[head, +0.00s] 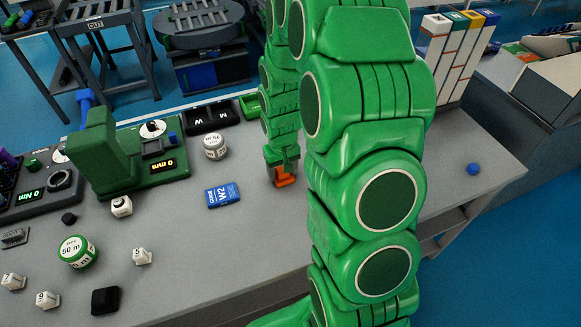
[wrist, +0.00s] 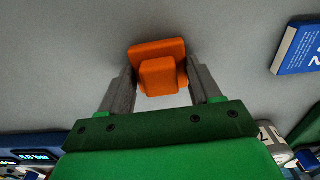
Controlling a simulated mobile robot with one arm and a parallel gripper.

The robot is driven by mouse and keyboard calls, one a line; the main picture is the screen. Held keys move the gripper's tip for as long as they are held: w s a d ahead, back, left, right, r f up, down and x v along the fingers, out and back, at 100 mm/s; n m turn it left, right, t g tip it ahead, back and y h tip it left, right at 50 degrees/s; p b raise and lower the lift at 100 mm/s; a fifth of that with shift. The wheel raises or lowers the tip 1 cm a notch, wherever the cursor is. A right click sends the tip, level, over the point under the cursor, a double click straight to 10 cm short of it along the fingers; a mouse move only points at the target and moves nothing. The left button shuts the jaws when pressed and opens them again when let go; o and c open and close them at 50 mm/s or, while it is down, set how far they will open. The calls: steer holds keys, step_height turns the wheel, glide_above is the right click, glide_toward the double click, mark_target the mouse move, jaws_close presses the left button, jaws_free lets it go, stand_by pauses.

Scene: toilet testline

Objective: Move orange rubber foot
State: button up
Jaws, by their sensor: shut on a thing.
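The orange rubber foot (head: 284,178) is between the fingers of my gripper (head: 281,167) in the head view, low over the grey bench. In the wrist view the orange rubber foot (wrist: 158,68) shows as a wider block with a smaller raised block on it. The two grey fingers of my gripper (wrist: 158,85) press on its left and right sides. My gripper is shut on it. I cannot tell whether the foot touches the bench top.
A blue W2 box (head: 222,195) lies left of my gripper on the grey bench (head: 235,250). A white tape roll (head: 215,147) and a black W/M tray (head: 210,116) are behind it. A green measuring device (head: 125,160) stands further left. A blue ball (head: 473,169) lies at right.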

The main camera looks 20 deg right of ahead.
steer(key=shift+a, duration=2)
steer(key=o, duration=1.2)
steer(key=shift+r, duration=3.9)
